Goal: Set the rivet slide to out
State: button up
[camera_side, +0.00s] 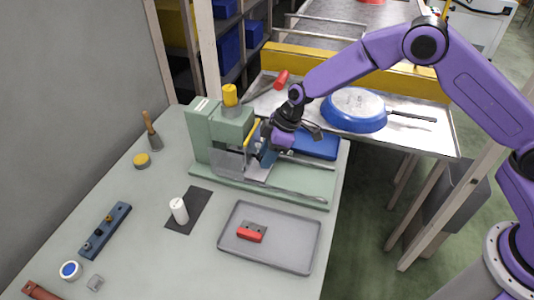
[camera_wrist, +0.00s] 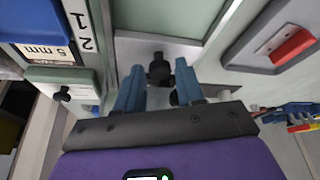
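In the wrist view, a black knob (camera_wrist: 159,70) stands on a pale metal slide plate (camera_wrist: 140,52) on the green machine. My gripper (camera_wrist: 159,75) has its two blue fingers apart, one on each side of this knob, with a visible gap to it. In the side view my gripper (camera_side: 265,158) reaches down at the front of the green machine (camera_side: 222,128), over the pale plate (camera_side: 257,173); the knob is hidden there. A second black knob (camera_wrist: 62,94) sits on another pale plate at the left of the wrist view. I cannot read which slide is labelled rivet.
A grey tray (camera_side: 285,260) holds a red-and-grey part (camera_side: 250,234). A blue block (camera_side: 316,144) lies behind my gripper. A blue pan (camera_side: 354,110) is on the metal bench behind. A white cylinder (camera_side: 179,210) stands on a dark mat (camera_side: 197,205). The table's left front is partly clear.

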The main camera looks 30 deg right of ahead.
grip_shut()
jog(key=s+d, duration=1.2)
dwell(0.3)
jog(key=shift+f, duration=0.1)
grip_release()
jog(key=v, duration=1.7)
jog(key=shift+d, duration=0.2)
jog(key=shift+s, duration=0.1)
